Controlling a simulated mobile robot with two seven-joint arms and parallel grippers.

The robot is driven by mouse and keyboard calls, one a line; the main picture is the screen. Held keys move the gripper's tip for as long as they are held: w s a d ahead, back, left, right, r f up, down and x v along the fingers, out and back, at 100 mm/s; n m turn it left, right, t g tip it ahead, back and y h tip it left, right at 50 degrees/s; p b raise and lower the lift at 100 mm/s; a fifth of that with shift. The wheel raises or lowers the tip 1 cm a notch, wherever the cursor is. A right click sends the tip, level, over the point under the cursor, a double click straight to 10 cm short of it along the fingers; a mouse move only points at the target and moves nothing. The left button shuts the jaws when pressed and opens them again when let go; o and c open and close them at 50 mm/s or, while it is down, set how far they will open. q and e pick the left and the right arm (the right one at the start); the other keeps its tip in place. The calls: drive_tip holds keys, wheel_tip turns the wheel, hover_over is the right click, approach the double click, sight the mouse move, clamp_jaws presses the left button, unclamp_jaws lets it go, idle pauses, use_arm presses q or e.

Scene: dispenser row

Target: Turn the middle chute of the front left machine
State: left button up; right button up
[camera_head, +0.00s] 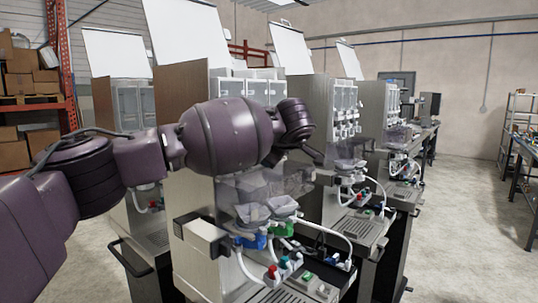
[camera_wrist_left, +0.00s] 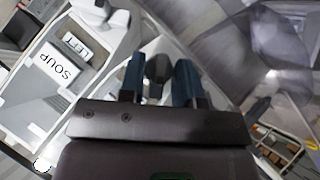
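The front machine (camera_head: 192,195) stands at the centre of the head view, partly covered by my left arm. Its clear chutes (camera_head: 280,205) sit above blue and green parts; which one is the middle chute is hard to tell. My left gripper (camera_wrist_left: 158,78) shows in the wrist view with its two blue fingers apart. A dark grey knob-like piece (camera_wrist_left: 157,67) shows between the fingers; whether they touch it is unclear. In the head view the gripper is mostly hidden behind my wrist. My right gripper is not in view.
A white panel marked SOUP and LEFT (camera_wrist_left: 60,66) lies left of the fingers in the wrist view. More machines (camera_head: 310,90) stand behind in a row. White hoses and coloured knobs (camera_head: 283,262) fill the lower front. Clear floor (camera_head: 455,220) lies to the right.

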use_arm(q)
drive_tip(key=n+t+b, duration=0.1)
drive_tip(key=b, duration=0.1)
drive_tip(key=f+n+t+h+b, duration=0.1)
drive_tip(key=t+b, duration=0.1)
drive_tip(key=shift+a+t+b, duration=0.15)
drive_tip(key=shift+t+b, duration=0.15)
drive_tip(key=shift+b, duration=0.1)
drive_tip(key=shift+s+r+n, duration=0.1)
drive_tip(key=shift+r+n, duration=0.05)
drive_tip(key=shift+n, duration=0.15)
drive_tip(key=shift+r, duration=0.2)
drive_tip(key=o, duration=0.5)
drive_tip(key=shift+o, duration=0.4)
drive_tip(key=shift+s, duration=0.1)
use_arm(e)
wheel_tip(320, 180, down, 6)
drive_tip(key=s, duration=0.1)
use_arm(q)
drive_tip(key=v, duration=1)
drive_tip(key=shift+s, duration=0.45)
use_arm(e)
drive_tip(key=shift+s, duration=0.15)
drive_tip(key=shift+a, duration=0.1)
